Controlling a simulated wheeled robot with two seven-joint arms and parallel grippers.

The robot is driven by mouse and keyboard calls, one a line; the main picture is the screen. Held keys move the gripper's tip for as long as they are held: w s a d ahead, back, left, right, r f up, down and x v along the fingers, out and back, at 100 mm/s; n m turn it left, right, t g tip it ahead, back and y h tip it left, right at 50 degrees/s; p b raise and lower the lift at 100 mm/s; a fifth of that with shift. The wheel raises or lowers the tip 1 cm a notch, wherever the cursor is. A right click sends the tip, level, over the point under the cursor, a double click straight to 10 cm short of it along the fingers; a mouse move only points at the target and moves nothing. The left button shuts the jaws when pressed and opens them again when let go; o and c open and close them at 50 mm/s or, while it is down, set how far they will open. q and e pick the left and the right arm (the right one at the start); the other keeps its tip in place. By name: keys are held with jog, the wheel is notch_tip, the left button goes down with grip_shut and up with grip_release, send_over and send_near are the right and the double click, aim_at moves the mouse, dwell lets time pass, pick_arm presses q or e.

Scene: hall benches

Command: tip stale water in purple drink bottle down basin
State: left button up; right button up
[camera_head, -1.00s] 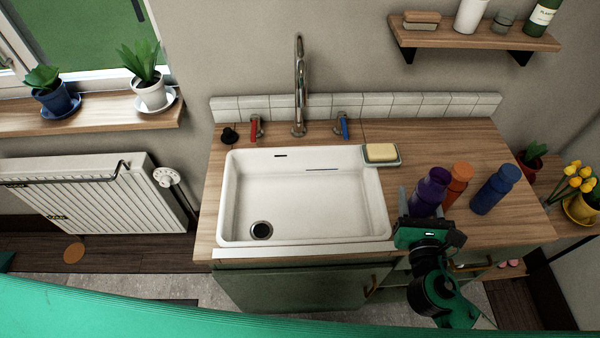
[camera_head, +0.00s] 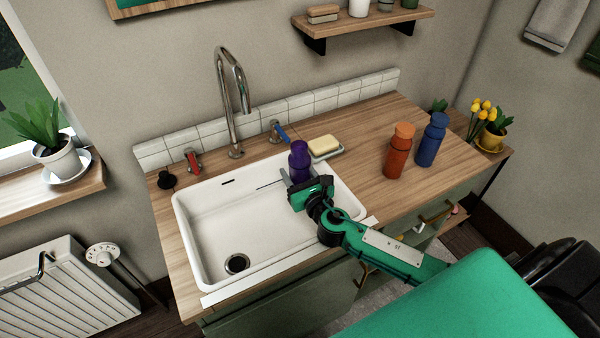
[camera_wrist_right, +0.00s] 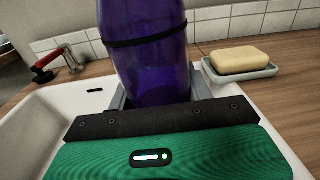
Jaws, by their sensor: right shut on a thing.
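The purple drink bottle (camera_head: 299,160) is upright, held by my right gripper (camera_head: 298,183) over the right end of the white basin (camera_head: 215,215). In the right wrist view the purple bottle (camera_wrist_right: 152,60) stands between the two fingers of the gripper (camera_wrist_right: 158,98), with a dark band around it. Its top is cut off there. I cannot see the water inside. The basin's drain (camera_head: 237,263) is at the front left of its floor. My left gripper is not in view.
A soap dish with yellow soap (camera_head: 323,145) sits at the basin's back right corner. An orange bottle (camera_head: 398,152) and a blue bottle (camera_head: 432,140) stand on the worktop to the right. The tall tap (camera_head: 232,95) rises behind the basin.

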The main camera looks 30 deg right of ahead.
jog(key=shift+a+n+p, duration=0.6)
jog(key=shift+a+n, duration=0.3)
jog(key=shift+a, duration=1.8)
jog(key=d+n, duration=0.2)
jog(key=n, duration=0.1)
jog(key=d+n, duration=0.1)
jog(key=d, duration=0.1)
jog(key=shift+r+n+p, duration=0.35)
jog(key=shift+n+p, duration=0.05)
jog(key=shift+d+f+n, duration=0.1)
jog(key=shift+d+n, duration=0.55)
jog(key=shift+n, duration=0.25)
jog(key=shift+d+n, duration=0.6)
jog(key=shift+n, duration=0.6)
jog(key=n, duration=0.2)
jog(key=shift+d+n, duration=0.3)
jog(key=shift+d, duration=0.1)
jog(key=shift+r+n+p, duration=0.3)
jog(key=shift+n+p, duration=0.3)
jog(key=shift+p, duration=0.3)
jog(key=shift+f, duration=0.15)
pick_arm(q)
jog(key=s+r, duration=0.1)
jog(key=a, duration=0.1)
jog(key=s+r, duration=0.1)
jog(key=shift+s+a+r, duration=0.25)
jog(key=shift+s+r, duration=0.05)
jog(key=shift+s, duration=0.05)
